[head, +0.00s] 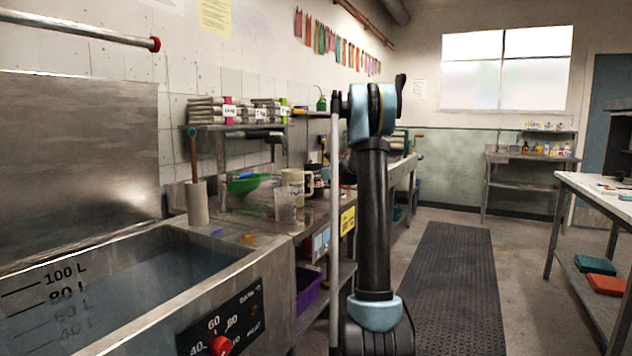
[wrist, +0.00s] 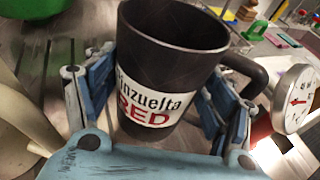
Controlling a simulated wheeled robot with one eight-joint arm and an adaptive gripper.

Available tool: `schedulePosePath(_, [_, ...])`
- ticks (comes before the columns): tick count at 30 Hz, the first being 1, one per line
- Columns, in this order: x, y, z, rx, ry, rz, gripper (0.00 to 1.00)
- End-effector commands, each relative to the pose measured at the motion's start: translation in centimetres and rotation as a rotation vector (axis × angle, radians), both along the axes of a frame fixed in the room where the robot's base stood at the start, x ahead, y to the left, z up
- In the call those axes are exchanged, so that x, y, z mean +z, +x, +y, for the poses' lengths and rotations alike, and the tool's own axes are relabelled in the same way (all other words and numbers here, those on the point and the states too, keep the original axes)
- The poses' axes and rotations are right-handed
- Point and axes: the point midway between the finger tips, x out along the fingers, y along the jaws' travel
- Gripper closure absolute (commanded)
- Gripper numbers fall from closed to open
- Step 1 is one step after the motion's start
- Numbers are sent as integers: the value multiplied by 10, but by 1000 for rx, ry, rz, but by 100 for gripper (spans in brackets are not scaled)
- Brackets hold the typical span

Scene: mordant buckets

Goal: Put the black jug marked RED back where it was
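The black jug (wrist: 175,38) fills the middle of the wrist view, its open mouth toward the top and its handle on the right. Its white label ends in red letters reading RED. My gripper (wrist: 155,95) has a blue-padded finger on each side of the jug, and both appear to press on its wall. The jug's base is partly hidden behind my gripper's body, so I cannot tell whether it touches the metal surface below. In the head view my arm stands in front of the bench and hides the gripper.
A metal bench (head: 268,218) along the wall carries a green bowl (head: 247,183), a clear beaker (head: 286,208) and a cream jug (head: 296,180). A dial scale (wrist: 296,98) stands right of the black jug. A water-filled sink (head: 130,275) is at left. Floor matting (head: 445,270) is clear.

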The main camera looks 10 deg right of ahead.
Motion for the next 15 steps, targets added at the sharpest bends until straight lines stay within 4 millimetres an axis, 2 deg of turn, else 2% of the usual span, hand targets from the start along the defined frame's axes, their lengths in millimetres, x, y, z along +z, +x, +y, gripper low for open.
schedulePosePath(1, [-1, 0, 0, 0, 0, 0, 10])
schedulePosePath(2, [-1, 0, 0, 0, 0, 0, 6])
schedulePosePath(15, [2, -2, -2, -2, 1, -1, 6])
